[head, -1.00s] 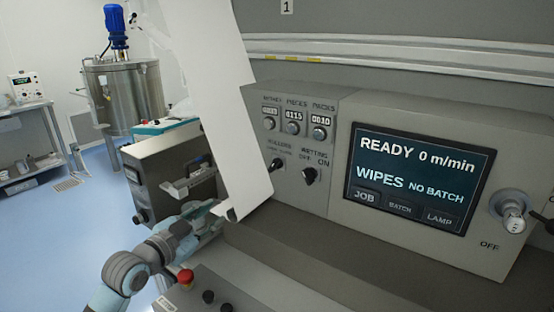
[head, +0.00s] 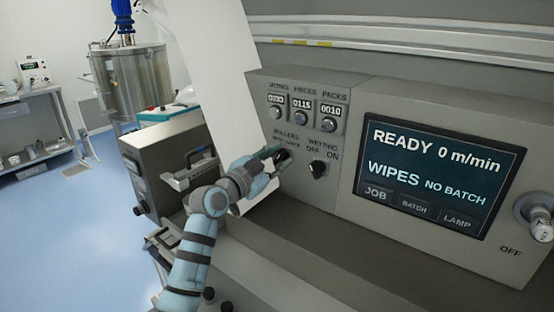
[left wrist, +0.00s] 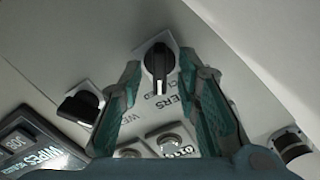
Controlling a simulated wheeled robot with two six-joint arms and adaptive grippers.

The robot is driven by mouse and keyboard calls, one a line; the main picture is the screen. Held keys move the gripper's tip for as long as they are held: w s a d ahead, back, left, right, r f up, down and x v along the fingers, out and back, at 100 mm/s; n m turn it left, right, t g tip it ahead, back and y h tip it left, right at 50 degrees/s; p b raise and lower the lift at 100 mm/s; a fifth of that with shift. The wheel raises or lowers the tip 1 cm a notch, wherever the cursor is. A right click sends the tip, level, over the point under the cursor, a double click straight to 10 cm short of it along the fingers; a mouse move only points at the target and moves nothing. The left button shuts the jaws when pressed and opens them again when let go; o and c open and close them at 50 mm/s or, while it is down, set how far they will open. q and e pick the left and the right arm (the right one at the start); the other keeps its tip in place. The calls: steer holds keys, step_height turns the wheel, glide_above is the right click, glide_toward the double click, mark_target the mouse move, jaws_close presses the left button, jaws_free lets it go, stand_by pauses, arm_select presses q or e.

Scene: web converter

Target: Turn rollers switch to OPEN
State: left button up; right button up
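The rollers switch is a black rotary knob on a pale plate; it shows in the left wrist view (left wrist: 158,62), its bar running nearly up and down the picture. Its label is partly readable there; I cannot tell which position it marks. In the head view the knob is mostly hidden by my left gripper (head: 277,160), which reaches the panel there. In the left wrist view the gripper's teal fingers (left wrist: 160,72) stand open, one on each side of the knob, with gaps visible. My right gripper is not in view.
The black wetting knob (head: 317,168) sits close to the right of the rollers switch. Counters with small knobs (head: 302,103) are above. A lit screen (head: 437,175) and a silver knob (head: 541,231) are further right. A white sheet (head: 215,70) hangs at left.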

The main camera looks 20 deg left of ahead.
arm_select(q)
steer(key=shift+s+r, duration=0.1)
steer(key=shift+s, duration=0.05)
jaws_close()
steer(key=shift+n, duration=0.4)
steer(key=shift+n+p, duration=0.75)
steer(key=shift+n, duration=0.15)
steer(key=shift+w+a+n+p, duration=0.15)
steer(key=shift+n+p, duration=0.9)
steer(key=shift+n, duration=1.3)
steer(key=shift+w+a+n+p, duration=0.15)
steer(key=shift+n+p, duration=0.85)
steer(key=shift+n, duration=1.35)
steer(key=shift+s, duration=0.1)
